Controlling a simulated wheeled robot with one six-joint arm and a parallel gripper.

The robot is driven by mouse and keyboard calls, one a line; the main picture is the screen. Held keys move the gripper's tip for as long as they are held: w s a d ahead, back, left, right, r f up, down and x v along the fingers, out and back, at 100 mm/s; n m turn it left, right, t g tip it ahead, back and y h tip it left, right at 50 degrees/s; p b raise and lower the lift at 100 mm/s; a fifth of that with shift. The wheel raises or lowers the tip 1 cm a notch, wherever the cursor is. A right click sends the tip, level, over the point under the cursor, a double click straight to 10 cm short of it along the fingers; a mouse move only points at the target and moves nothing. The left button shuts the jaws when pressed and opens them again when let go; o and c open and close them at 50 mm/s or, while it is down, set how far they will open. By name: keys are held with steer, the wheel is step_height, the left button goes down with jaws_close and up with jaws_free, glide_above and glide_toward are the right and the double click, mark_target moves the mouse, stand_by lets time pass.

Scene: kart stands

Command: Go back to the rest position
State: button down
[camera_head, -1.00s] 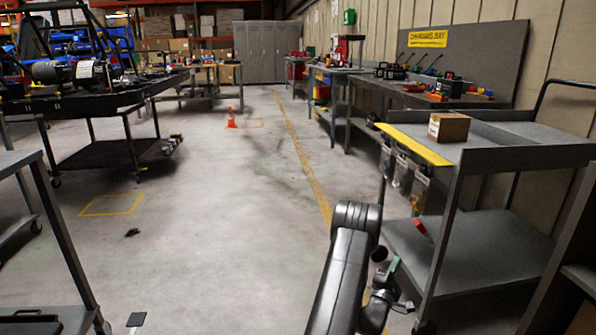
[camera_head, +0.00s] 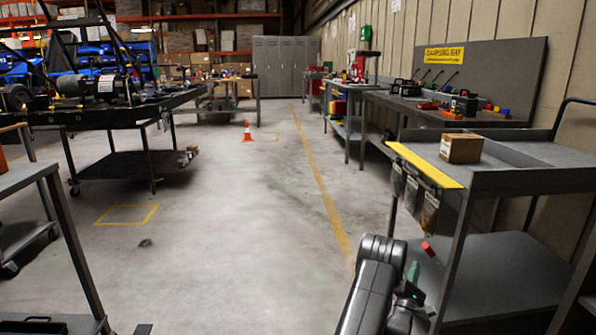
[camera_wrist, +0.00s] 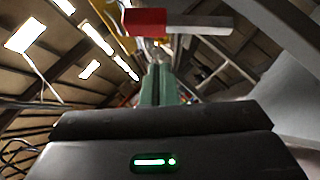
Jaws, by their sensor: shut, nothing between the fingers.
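My gripper (camera_head: 413,273) is at the lower right of the head view, beside the near left leg of the grey cart (camera_head: 545,178). Its green fingers are partly hidden by my dark arm. In the wrist view the green fingers (camera_wrist: 160,86) are together and nothing shows between them. A red and grey object (camera_wrist: 146,22) appears beyond the fingertips there; I cannot tell its distance.
A cardboard box (camera_head: 460,149) sits on the cart's top, by a yellow strip. A small red item (camera_head: 428,249) is at the lower shelf.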

steer(key=shift+f+n+t+y+b, duration=0.3)
steer(key=shift+f+n+t+y, duration=0.65)
steer(key=shift+n, duration=0.65)
